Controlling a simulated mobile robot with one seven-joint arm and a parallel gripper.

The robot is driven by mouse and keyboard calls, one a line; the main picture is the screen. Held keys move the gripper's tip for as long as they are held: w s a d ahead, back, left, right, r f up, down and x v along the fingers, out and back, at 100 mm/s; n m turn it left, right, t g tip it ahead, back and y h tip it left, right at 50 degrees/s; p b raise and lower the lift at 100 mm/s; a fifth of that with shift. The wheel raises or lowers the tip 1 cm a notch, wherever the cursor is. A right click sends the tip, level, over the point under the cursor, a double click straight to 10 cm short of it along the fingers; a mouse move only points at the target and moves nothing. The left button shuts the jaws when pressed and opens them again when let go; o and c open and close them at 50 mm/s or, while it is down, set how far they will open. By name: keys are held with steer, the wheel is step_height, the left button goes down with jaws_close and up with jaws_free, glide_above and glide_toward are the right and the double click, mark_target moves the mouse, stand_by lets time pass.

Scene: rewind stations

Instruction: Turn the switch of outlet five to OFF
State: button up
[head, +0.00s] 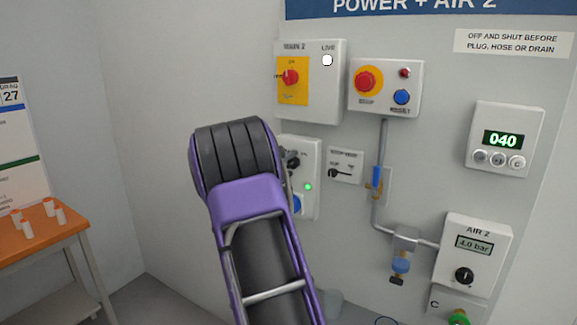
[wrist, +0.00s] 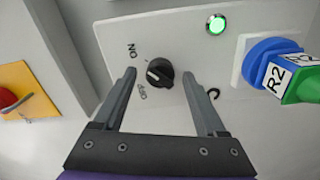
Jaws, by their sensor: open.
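The outlet box (head: 312,165) hangs on the wall, partly hidden behind my purple arm in the head view. In the wrist view its grey-white front (wrist: 185,35) fills the middle. Its black rotary switch (wrist: 160,73) has a white mark on its left side, with ON at the upper left and OFF at the lower left. I cannot read the exact setting. The switch also shows in the head view (head: 291,158). My gripper (wrist: 159,75) is open, with one finger on each side of the switch. I cannot tell whether they touch it. No outlet number is readable.
A green lamp (wrist: 216,24) is lit on the outlet. A blue socket (wrist: 262,58) holds a blue and green plug (wrist: 300,80) marked R2, right of my gripper. The main switch box (head: 323,95) is above. A small valve sign (head: 345,166) and pipe (head: 381,145) are to the right.

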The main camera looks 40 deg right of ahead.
jaws_close()
stand_by(0.4)
steer(key=shift+f+n+b, duration=0.1)
steer(key=shift+n+b, duration=0.2)
steer(key=n+b, duration=0.1)
steer(key=n, duration=0.1)
steer(key=shift+f+n+b, duration=0.1)
steer(key=shift+n+b, duration=0.2)
steer(key=n, duration=0.5)
steer(key=shift+b, duration=0.4)
steer(key=n+p, duration=0.1)
steer(key=n, duration=0.4)
steer(key=shift+n+p, duration=1.35)
steer(key=shift+n, duration=0.95)
